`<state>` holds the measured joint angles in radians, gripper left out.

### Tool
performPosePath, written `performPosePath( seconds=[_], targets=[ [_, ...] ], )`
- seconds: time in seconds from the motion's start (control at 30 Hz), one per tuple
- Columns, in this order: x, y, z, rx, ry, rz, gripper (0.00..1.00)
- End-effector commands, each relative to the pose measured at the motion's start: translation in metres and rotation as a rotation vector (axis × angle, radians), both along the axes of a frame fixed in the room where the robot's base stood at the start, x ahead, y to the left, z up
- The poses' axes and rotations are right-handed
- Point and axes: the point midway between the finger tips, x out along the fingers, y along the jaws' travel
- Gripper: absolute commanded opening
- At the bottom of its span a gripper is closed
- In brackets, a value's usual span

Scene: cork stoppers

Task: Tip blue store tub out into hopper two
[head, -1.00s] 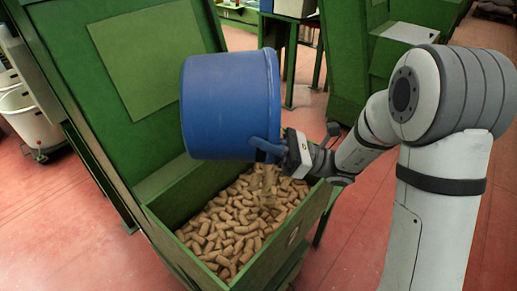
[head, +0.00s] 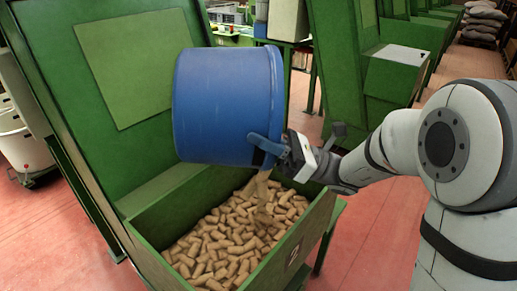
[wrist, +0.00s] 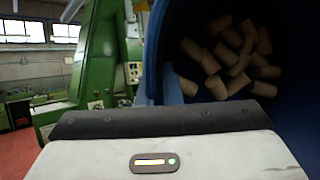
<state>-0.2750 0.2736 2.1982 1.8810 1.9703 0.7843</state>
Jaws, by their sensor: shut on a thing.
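The blue tub (head: 225,105) is tilted over the green hopper (head: 300,235), which has a "2" on its front. My gripper (head: 275,150) is shut on the tub's blue grip at its lower right side. Corks (head: 262,192) fall from the tub's low edge onto the cork heap (head: 225,240) inside the hopper. In the wrist view, several corks (wrist: 230,60) still lie inside the dark blue tub (wrist: 172,88). The tub's mouth is turned away in the head view, so its inside is hidden there.
The hopper's tall green back panel (head: 120,70) rises behind the tub on the left. Other green machines (head: 400,70) stand at the back right, and a pale bin (head: 22,145) is at the far left. Red floor (head: 365,235) is open to the right.

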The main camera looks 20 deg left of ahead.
Motion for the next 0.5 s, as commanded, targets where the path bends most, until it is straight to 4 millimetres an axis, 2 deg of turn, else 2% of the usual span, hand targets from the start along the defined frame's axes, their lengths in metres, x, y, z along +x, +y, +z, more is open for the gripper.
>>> performPosePath(
  seconds=[0.5],
  targets=[
    [-0.0009, -0.0105, 0.0015, 0.071, 0.022, 0.004, 0.00]
  ],
)
